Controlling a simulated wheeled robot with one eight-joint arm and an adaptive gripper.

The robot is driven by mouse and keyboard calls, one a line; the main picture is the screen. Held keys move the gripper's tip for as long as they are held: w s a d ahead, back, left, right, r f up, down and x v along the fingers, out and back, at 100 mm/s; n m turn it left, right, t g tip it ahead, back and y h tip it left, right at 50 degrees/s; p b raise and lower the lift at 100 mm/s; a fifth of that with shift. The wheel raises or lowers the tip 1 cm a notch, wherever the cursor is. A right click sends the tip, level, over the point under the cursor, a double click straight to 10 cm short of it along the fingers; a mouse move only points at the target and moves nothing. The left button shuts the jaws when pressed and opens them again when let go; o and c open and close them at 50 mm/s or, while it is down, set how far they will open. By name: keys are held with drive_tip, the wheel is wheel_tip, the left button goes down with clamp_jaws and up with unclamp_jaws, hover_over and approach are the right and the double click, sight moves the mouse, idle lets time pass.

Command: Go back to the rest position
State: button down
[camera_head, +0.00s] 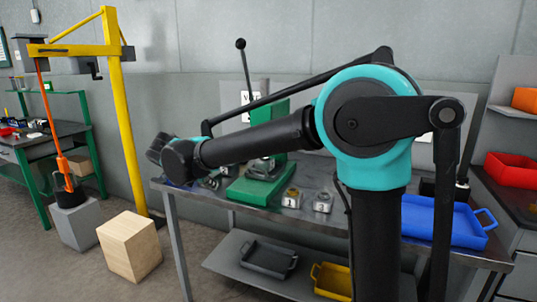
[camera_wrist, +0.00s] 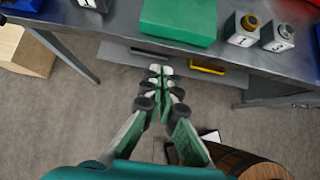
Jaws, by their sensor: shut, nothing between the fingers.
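My gripper (camera_wrist: 160,71) is shut and empty in the wrist view, its fingertips close together over the floor, near the front edge of the metal table. In the head view my arm reaches left across the front of the table. Its dark end (camera_head: 168,151) is at the table's left side, and the fingers cannot be made out there.
A green press (camera_head: 256,190) and two numbered blocks (camera_head: 292,197) (camera_head: 323,202) stand on the metal table (camera_wrist: 118,24), with a blue tray (camera_head: 440,221) at right. A wooden block (camera_head: 130,247) and yellow crane (camera_head: 122,120) stand left. A barrel (camera_wrist: 245,163) is near my gripper.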

drive_tip(key=s+d+f+m+g, duration=0.1)
drive_tip(key=d+f+m, duration=0.35)
drive_tip(key=d, duration=0.35)
drive_tip(key=s+d+f+m+g, duration=0.1)
drive_tip(key=s+d+f+m, duration=0.15)
drive_tip(key=d+m, duration=0.4)
drive_tip(key=d+f+m+g, duration=0.1)
drive_tip(key=d+f+m, duration=0.25)
drive_tip(key=d, duration=0.65)
drive_tip(key=s+d+f+m+y, duration=0.1)
drive_tip(key=s+d+f+m, duration=0.5)
drive_tip(key=s+m, duration=0.2)
drive_tip(key=s+d+f+m+g+y, duration=0.1)
drive_tip(key=s+d+f+m+y, duration=0.1)
drive_tip(key=s+d+f+m, duration=0.4)
drive_tip(key=s+d+m, duration=0.1)
drive_tip(key=s+m, duration=0.1)
drive_tip(key=m, duration=0.1)
drive_tip(key=shift+s+d+y, duration=0.2)
drive_tip(key=shift+s+y, duration=0.1)
